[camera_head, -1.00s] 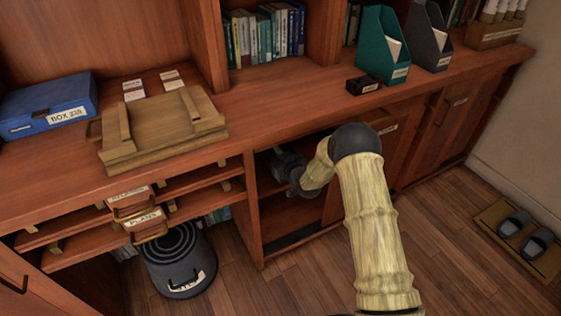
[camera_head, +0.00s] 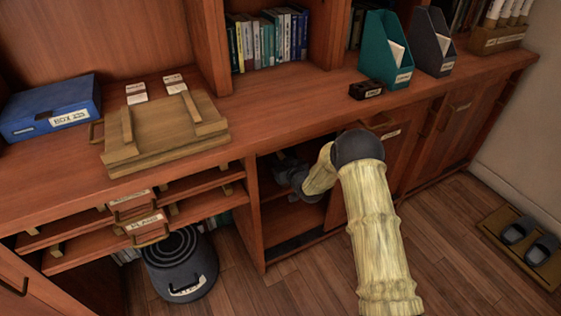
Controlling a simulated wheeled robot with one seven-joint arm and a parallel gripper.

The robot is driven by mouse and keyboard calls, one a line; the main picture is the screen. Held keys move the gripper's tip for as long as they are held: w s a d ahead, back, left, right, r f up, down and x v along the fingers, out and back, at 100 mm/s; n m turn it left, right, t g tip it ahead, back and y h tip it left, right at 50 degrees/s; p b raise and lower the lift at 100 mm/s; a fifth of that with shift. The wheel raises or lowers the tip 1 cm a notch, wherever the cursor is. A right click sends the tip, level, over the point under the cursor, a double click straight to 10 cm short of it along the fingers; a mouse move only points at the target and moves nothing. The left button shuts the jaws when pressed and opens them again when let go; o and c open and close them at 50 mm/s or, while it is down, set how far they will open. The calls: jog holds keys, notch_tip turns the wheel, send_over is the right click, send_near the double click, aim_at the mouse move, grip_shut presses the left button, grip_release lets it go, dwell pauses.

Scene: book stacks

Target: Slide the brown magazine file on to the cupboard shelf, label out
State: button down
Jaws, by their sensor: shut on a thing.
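The cupboard stands open under the counter, with its shelf (camera_head: 292,218) showing inside. My pale arm reaches down into the opening. The dark grey end of it, my gripper (camera_head: 286,166), is inside the upper compartment, above the shelf. Its fingertips are hidden by the counter edge and the shadow. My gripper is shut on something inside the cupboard. The brown magazine file itself cannot be made out, and neither can its label.
A teal magazine file (camera_head: 376,52) and a grey one (camera_head: 426,45) stand on the counter (camera_head: 300,108). A small dark box (camera_head: 366,90), a wooden stand (camera_head: 165,135) and a blue box (camera_head: 50,105) are there too. A dark bin (camera_head: 180,262) stands on the floor at left.

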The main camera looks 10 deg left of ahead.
jog(key=shift+f+b, duration=0.25)
jog(key=shift+b, duration=0.05)
dwell(0.6)
jog(key=c, duration=1.2)
grip_release()
jog(key=shift+a, duration=0.1)
jog(key=shift+o, duration=0.2)
jog(key=shift+d+f, duration=0.2)
jog(key=shift+f, duration=0.05)
jog(key=shift+p+v, duration=0.3)
jog(key=shift+v, duration=0.5)
jog(key=p+v, duration=0.3)
jog(key=v, duration=1.2)
jog(key=shift+s+d+r, duration=0.2)
jog(key=shift+s, duration=0.05)
